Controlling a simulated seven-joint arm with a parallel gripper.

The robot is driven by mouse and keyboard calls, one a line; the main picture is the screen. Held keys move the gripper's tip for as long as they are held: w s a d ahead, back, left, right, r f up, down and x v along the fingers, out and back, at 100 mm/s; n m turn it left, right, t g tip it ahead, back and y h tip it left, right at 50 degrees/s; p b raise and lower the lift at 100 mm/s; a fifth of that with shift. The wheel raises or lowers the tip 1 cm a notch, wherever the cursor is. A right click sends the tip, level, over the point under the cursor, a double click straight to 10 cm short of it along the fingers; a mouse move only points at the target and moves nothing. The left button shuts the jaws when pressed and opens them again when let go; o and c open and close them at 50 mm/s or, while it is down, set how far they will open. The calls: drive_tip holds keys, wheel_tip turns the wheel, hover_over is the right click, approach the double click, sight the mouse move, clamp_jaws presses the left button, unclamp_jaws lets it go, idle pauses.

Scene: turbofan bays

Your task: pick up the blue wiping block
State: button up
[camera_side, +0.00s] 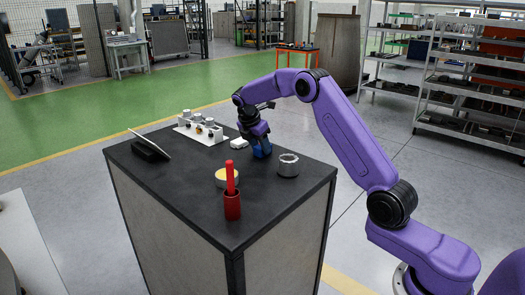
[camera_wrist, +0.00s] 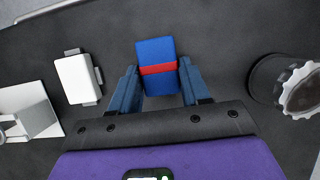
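The blue wiping block (camera_wrist: 155,52), with a red band around its middle, lies on the dark tabletop in the wrist view, turned slightly. My gripper (camera_wrist: 157,68) is over it with its two blue fingers spread, one on each side of the block. Narrow gaps seem to show between the fingers and the block. In the side view, my gripper (camera_side: 262,152) points down at the tabletop near its back right part. There the block cannot be told apart from the blue fingers.
On the dark-topped cabinet (camera_side: 185,195) stand a white box (camera_side: 239,143), a white rack with small parts (camera_side: 200,128), a metal ring-shaped part (camera_side: 288,165), a yellow-topped round tin (camera_side: 222,178), a red cup with a red handle (camera_side: 232,205) and a tilted tablet (camera_side: 150,146).

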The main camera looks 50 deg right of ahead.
sight(260, 147)
drive_tip(key=c, duration=0.3)
drive_tip(key=shift+c, duration=0.2)
drive_tip(key=shift+r, duration=0.1)
drive_tip(key=shift+r, duration=0.55)
wheel_tip(260, 147, up, 2)
drive_tip(key=shift+r, duration=0.1)
drive_tip(key=s+a+r, duration=0.3)
drive_tip(key=s+r, duration=0.6)
drive_tip(key=s, duration=0.4)
drive_tip(key=shift+s+a+r, duration=0.25)
drive_tip(key=shift+s, duration=0.05)
